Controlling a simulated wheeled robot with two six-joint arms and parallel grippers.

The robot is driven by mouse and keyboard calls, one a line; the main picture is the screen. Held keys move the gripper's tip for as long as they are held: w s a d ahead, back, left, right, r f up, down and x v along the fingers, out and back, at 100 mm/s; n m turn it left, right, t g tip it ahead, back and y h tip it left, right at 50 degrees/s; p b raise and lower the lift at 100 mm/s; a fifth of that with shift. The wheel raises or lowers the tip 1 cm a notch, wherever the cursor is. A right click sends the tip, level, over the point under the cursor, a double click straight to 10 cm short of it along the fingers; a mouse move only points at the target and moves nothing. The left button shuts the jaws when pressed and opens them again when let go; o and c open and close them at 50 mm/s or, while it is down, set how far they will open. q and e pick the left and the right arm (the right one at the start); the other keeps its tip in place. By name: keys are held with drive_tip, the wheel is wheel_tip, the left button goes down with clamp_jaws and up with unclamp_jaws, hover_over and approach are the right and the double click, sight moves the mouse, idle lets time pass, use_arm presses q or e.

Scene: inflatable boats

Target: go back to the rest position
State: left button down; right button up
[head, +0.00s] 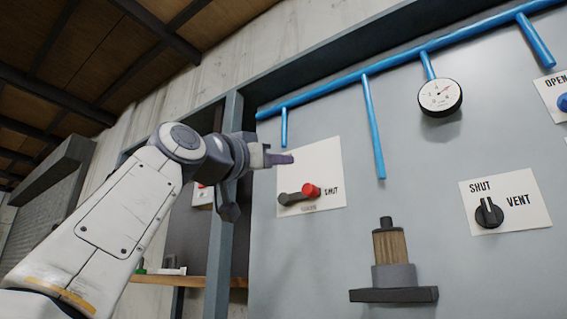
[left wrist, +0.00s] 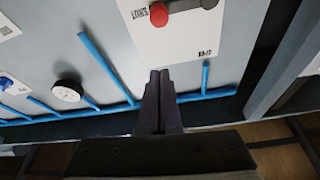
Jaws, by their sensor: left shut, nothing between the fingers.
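My left gripper (head: 280,160) is raised in front of the left part of the grey panel (head: 335,240). Its fingers are together and empty, and they also show shut in the left wrist view (left wrist: 159,78). The fingertips appear just above a red-knobbed lever (head: 311,190) on a white plate (head: 333,165) marked SHUT. The lever lies roughly level, with its red end to the right. In the left wrist view the red knob (left wrist: 158,15) shows beyond the fingertips, apart from them. My right gripper is not in view.
Blue pipes (head: 373,130) and a round gauge (head: 440,96) are on the panel. A black knob (head: 489,213) sits on the VENT plate at right. A fixture (head: 392,245) stands on a dark ledge (head: 393,295). A wooden shelf (head: 190,281) is behind my left arm.

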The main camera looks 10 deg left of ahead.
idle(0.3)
